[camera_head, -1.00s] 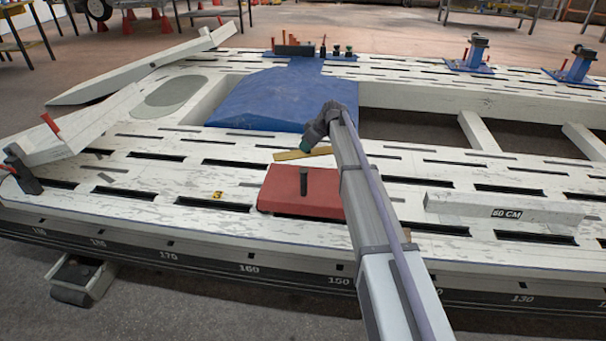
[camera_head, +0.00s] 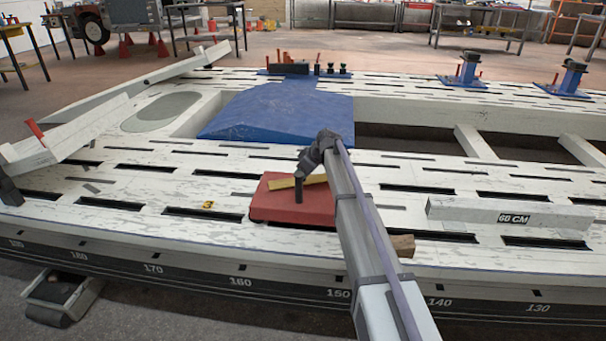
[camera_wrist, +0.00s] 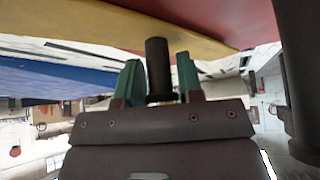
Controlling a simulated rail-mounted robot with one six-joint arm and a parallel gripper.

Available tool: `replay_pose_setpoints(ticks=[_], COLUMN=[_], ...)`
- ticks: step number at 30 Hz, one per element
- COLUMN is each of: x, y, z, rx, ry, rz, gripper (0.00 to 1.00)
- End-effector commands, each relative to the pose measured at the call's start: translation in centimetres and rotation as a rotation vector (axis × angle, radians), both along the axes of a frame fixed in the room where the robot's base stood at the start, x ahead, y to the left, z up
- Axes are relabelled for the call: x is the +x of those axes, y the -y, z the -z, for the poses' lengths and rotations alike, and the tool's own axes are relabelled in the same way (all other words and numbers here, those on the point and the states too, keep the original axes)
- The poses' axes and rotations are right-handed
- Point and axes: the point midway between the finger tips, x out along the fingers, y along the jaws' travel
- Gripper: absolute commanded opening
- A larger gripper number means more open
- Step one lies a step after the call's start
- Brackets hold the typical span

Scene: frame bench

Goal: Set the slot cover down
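The slot cover appears to be the flat yellow strip (camera_head: 282,184) below my gripper (camera_head: 301,170), over the red block (camera_head: 284,208) in the head view. In the wrist view the strip (camera_wrist: 85,22) crosses the top, with a dark knob (camera_wrist: 157,70) standing between the green fingers of my gripper (camera_wrist: 160,75). The fingers flank the knob closely and appear shut on it. The red block also shows beyond the strip (camera_wrist: 235,18). A dark upright peg (camera_head: 298,194) shows at the red block. The gap under the strip is not clear.
The white slotted bench (camera_head: 130,207) has several open slots around the red block. A blue ramp-shaped pad (camera_head: 280,112) lies behind. A white bar marked 60 CM (camera_head: 470,212) is to the right. A small brown block (camera_head: 402,245) shows beside my arm. A yellow marker (camera_head: 207,205) lies left.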

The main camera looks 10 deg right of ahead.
Motion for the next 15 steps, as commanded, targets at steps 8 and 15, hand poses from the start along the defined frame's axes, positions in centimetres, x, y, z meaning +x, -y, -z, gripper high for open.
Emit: replay_pose_setpoints(ticks=[8, 15], x=[-0.01, 0.0], y=[-0.01, -0.01], z=[-0.05, -0.41], rx=[0.0, 0.0], ry=[0.0, 0.0], rz=[0.0, 0.0], gripper=[0.57, 0.57])
